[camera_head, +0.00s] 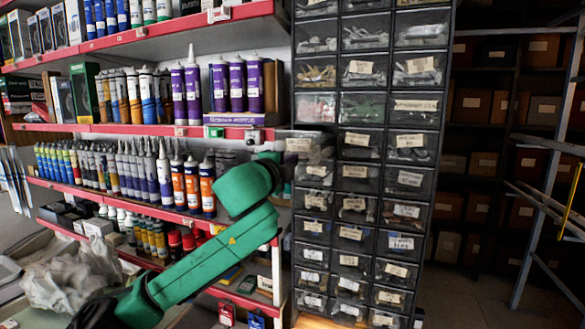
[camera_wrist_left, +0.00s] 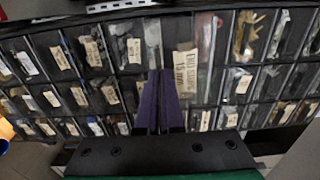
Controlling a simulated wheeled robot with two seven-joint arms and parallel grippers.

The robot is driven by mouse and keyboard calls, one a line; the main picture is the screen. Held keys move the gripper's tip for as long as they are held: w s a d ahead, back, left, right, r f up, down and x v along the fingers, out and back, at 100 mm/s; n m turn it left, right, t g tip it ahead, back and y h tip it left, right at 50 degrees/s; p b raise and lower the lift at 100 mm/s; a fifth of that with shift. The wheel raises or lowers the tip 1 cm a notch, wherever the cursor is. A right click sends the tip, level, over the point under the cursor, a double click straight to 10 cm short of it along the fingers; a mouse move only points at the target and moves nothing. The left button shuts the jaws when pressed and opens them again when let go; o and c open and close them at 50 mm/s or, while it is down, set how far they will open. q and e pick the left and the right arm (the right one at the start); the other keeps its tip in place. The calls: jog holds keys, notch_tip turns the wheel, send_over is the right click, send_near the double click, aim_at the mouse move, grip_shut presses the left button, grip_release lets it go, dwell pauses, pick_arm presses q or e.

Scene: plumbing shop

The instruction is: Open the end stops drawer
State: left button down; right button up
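The end stops drawer (camera_head: 298,145) is in the left column of the dark drawer cabinet. It sticks out from the cabinet front, partly open. In the left wrist view its label (camera_wrist_left: 186,72) reads "END STOPS 15 mm" and looks larger than the labels around it. My left gripper (camera_wrist_left: 160,72) has its two purple fingers close together at the drawer front, beside the label. They appear shut on its pull, which the fingers hide. In the head view, my green left arm reaches up to this drawer and the fingertips are hard to make out. My right gripper is not in view.
Other labelled drawers (camera_head: 354,171) surround it and look shut. Red-edged shelves (camera_head: 140,128) with tubes and cartridges stand close on the left, behind my arm. A ladder-like metal frame (camera_head: 540,220) and dark shelves with boxes are at right. Floor is clear at lower right.

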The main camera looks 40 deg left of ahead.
pick_arm(q)
jog(key=shift+w+a+f, duration=0.1)
jog(key=shift+w, duration=0.15)
jog(key=c, duration=1.4)
grip_release()
jog(key=shift+s, duration=0.15)
jog(key=o, duration=0.3)
jog(key=shift+s, duration=0.1)
jog(key=shift+o, duration=0.2)
jog(key=b+v, duration=0.7)
jog(key=v, duration=0.7)
jog(key=shift+s+b, duration=0.25)
jog(key=shift+b, duration=0.15)
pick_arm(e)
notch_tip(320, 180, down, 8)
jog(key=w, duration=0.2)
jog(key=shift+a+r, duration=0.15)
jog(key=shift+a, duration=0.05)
